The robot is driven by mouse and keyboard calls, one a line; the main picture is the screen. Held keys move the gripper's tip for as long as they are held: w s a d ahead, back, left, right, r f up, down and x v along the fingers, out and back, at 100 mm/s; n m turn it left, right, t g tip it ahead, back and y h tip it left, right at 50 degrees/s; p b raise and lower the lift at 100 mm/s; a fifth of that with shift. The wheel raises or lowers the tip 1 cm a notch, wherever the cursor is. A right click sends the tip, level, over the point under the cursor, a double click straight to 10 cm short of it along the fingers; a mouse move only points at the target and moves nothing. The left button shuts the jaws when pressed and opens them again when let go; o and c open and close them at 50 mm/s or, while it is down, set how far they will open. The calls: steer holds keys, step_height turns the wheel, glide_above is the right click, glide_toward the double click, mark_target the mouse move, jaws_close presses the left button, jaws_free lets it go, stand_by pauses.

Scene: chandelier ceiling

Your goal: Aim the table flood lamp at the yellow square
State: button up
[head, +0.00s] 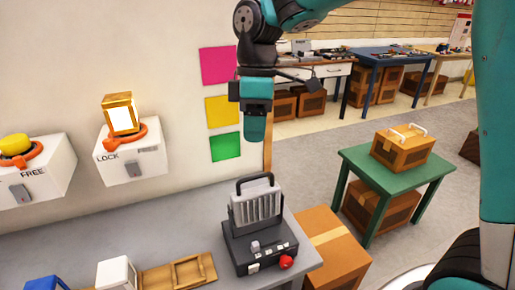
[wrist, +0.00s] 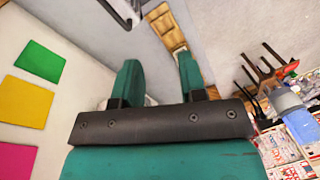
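The table flood lamp (head: 257,205) stands on the grey table, with a ribbed grey head, a dark handle on top and a dark base carrying small knobs and a red knob. Its ribbed side faces my head camera; its lit face is not visible. The yellow square (head: 222,111) is on the wall between a pink square (head: 218,65) and a green square (head: 226,146); it also shows in the wrist view (wrist: 26,101). My gripper (head: 255,132) points down above the lamp, apart from it. In the wrist view its two teal fingers (wrist: 158,66) are apart and empty.
A white wall box marked LOCK and FREE (head: 132,165) carries a glowing yellow-framed lamp (head: 120,114). Another box (head: 30,180) holds a yellow dome. A wooden tray (head: 180,273) and white block (head: 116,273) lie left of the lamp. A cardboard box (head: 333,250) stands beside the table.

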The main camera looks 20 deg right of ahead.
steer(key=w+d+r+n+g+h+p, duration=0.1)
steer(key=w+n+p, duration=0.1)
steer(key=w, duration=0.3)
steer(key=w+d+r+n+p, duration=0.1)
steer(key=w+n, duration=0.1)
steer(key=w, duration=0.3)
steer(key=p, duration=0.4)
glide_above(256, 198)
steer(key=w+d, duration=0.1)
steer(key=w, duration=0.2)
steer(key=w+x, duration=0.1)
steer(key=x, duration=0.4)
steer(key=w+x, duration=0.1)
steer(key=x, duration=0.5)
steer(key=w+x, duration=0.1)
steer(key=x, duration=0.4)
steer(key=shift+d+f, duration=0.2)
steer(key=shift+f, duration=0.55)
steer(key=shift+w, duration=0.1)
jaws_close()
